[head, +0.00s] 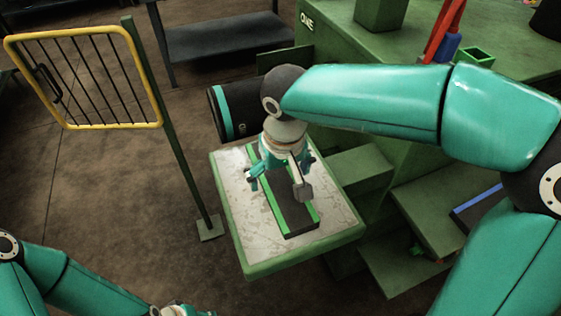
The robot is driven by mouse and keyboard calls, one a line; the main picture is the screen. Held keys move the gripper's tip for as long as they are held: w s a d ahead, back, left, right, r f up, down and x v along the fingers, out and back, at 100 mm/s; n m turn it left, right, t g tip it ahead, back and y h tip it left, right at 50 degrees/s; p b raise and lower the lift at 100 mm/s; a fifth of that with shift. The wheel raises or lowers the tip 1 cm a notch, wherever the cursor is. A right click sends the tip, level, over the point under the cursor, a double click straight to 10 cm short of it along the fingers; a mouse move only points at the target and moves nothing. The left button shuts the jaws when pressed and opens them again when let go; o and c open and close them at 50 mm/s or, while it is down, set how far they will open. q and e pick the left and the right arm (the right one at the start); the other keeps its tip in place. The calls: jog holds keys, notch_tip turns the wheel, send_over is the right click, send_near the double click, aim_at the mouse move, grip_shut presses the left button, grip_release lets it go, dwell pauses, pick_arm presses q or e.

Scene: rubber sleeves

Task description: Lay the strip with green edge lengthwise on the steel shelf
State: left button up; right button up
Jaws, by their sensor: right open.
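The steel shelf (337,219) is a worn grey plate with a green rim, in the middle of the head view. The dark strip with green edge (298,221) lies on it, its length running from the back of the plate toward the front. My right gripper (278,186) is open over the strip, with one finger on each side of it. The gripper hides the middle of the strip, and I cannot tell whether the fingers touch it. Part of my left arm shows at the bottom left, but its gripper fingers are outside the frame.
A yellow-framed barred gate (157,85) on a green post stands left of the shelf. A dark cylinder with a teal band (224,113) is behind it. The green machine (340,50) rises behind and right. A blue-edged piece (477,198) lies at right.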

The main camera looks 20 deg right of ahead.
notch_tip(320, 180, up, 12)
jog(key=s, duration=0.1)
jog(key=shift+s+f, duration=0.25)
jog(key=shift+s, duration=0.1)
